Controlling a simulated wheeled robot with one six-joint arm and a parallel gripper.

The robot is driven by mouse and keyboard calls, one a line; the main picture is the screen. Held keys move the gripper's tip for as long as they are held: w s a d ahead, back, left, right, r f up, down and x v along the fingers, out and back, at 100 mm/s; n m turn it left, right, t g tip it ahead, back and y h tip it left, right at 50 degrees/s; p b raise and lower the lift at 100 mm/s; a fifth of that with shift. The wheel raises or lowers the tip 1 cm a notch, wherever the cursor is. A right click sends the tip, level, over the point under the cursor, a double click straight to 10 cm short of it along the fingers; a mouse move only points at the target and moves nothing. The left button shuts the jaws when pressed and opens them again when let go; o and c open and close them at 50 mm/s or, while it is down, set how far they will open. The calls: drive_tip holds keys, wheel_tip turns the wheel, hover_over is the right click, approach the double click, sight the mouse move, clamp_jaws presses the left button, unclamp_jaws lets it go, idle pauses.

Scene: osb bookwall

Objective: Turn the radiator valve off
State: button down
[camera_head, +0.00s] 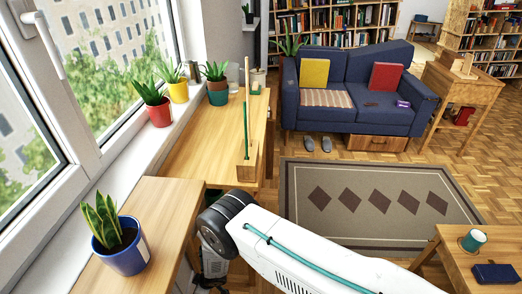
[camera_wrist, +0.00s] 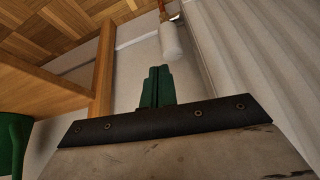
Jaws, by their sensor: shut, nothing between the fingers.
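The radiator valve shows in the wrist view as a white cylindrical head (camera_wrist: 171,41) on a thin coppery pipe. It stands beside the white ribbed radiator (camera_wrist: 250,48). My gripper (camera_wrist: 157,70) has green fingers, which are shut together with nothing between them. The fingertips point toward the valve head and lie just below and left of it in the picture. A small gap shows between them; the distance in depth is hard to tell. The valve's markings cannot be read. In the head view, the valve and my fingers are hidden below the wooden tops.
A wooden leg (camera_wrist: 103,75) and panel (camera_wrist: 38,88) stand close left of my fingers. A green object (camera_wrist: 12,145) is at the left edge. In the head view, a blue potted plant (camera_head: 122,258) stands on the wooden top (camera_head: 165,197) near my arm.

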drive_tip(key=s+a+f+n, duration=0.1)
drive_tip(key=s+a+f, duration=0.1)
drive_tip(key=f, duration=0.5)
drive_tip(key=shift+s+a+f+n, duration=0.3)
drive_tip(key=shift+a+f, duration=0.1)
drive_tip(key=shift+a, duration=0.1)
drive_tip(key=shift+w+a, duration=0.1)
drive_tip(key=shift+a, duration=0.05)
idle(0.4)
drive_tip(key=shift+w, duration=0.3)
drive_tip(key=shift+w, duration=0.95)
drive_tip(key=shift+w, duration=0.1)
idle(0.4)
